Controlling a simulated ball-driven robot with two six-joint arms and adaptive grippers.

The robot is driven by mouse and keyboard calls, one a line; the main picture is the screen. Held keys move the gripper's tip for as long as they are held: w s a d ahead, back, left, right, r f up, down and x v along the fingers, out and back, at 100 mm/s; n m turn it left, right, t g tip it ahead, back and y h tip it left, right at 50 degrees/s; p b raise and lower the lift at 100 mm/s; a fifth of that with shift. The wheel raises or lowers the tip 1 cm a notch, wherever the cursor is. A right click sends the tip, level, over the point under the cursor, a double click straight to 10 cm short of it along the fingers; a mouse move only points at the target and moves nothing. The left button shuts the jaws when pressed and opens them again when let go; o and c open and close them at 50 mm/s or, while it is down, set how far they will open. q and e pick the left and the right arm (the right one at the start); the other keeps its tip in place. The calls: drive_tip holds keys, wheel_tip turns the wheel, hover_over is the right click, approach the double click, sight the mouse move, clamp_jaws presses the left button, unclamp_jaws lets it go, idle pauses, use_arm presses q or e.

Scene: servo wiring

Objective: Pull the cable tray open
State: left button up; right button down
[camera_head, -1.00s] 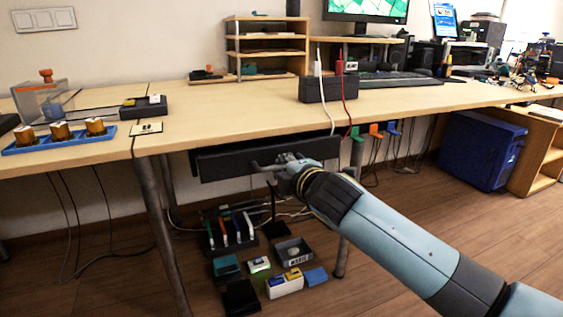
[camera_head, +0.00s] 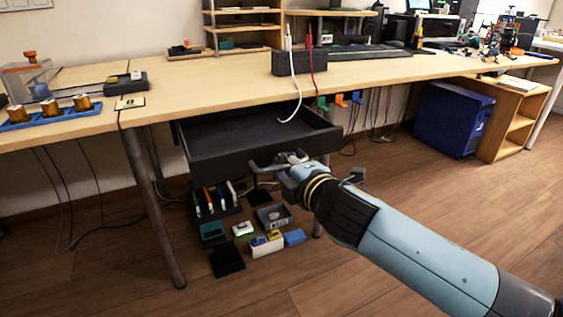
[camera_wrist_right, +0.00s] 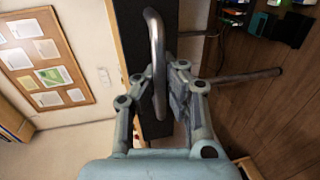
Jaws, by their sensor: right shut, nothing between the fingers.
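The black cable tray (camera_head: 222,164) hangs under the desk and is pulled out, with its dark interior showing. A white cable drops into it. Its curved handle (camera_wrist_right: 156,45) crosses in front of my right fingers in the right wrist view. My right gripper (camera_head: 286,161) is at the handle on the tray's front, and it also shows in the right wrist view (camera_wrist_right: 160,80). It is shut with nothing held between the fingers. I cannot tell whether it touches the handle. My left gripper is out of view.
The wooden desk (camera_head: 190,100) carries a black socket box (camera_head: 300,66) with white and red cables. Small boxes and a tool rack (camera_head: 215,207) stand on the floor below the tray. A desk leg (camera_head: 153,215) is at left.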

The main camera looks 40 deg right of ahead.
drive_tip(key=c, duration=1.4)
unclamp_jaws()
drive_tip(key=v, duration=1.2)
drive_tip(key=shift+d, duration=0.1)
